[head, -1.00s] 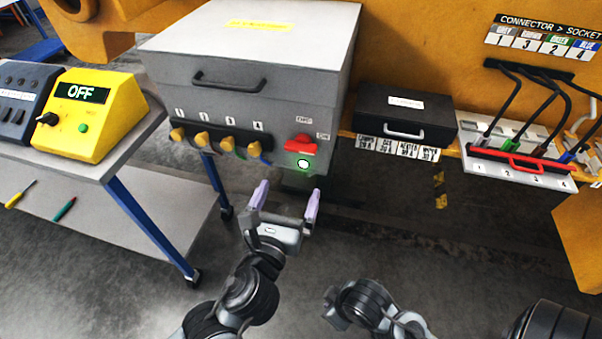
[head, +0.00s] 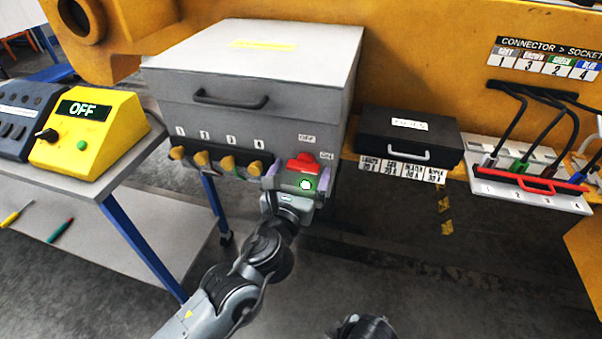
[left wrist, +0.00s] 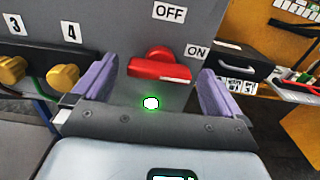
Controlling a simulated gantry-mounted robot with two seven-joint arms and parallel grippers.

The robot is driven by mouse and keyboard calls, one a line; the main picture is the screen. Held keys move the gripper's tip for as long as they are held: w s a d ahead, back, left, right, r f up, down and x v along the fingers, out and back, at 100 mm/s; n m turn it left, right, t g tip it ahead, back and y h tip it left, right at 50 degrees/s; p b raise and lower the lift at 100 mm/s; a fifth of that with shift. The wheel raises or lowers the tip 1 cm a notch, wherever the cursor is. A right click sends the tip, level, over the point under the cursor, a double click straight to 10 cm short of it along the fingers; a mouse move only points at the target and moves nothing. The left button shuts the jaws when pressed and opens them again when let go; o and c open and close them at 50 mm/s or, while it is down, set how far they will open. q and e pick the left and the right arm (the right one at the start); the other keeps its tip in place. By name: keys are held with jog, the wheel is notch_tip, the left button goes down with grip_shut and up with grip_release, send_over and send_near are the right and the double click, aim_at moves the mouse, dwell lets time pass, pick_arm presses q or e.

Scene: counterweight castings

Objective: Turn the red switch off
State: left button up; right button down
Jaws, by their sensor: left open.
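The red switch (head: 303,163) is on the front of the grey cabinet (head: 250,112), at its lower right. In the left wrist view the red switch (left wrist: 158,66) has its handle pointing right, toward the ON label (left wrist: 197,51); the OFF label (left wrist: 169,13) is above it. A green lamp (head: 305,184) is lit just below the switch. My left gripper (head: 297,178) is open in front of the switch. In the left wrist view its lilac fingers stand on either side of the handle, with gaps visible. Whether a finger touches the handle cannot be told.
Several yellow knobs (head: 202,159) sit left of the switch. A black case (head: 408,135) and a connector tray with a red bar (head: 535,185) are to the right. A yellow box reading OFF (head: 88,135) stands on the cart at left. The floor below is clear.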

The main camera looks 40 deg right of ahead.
pick_arm(q)
jog(key=shift+w+d, duration=0.25)
jog(key=shift+d, duration=0.1)
jog(key=c, duration=1)
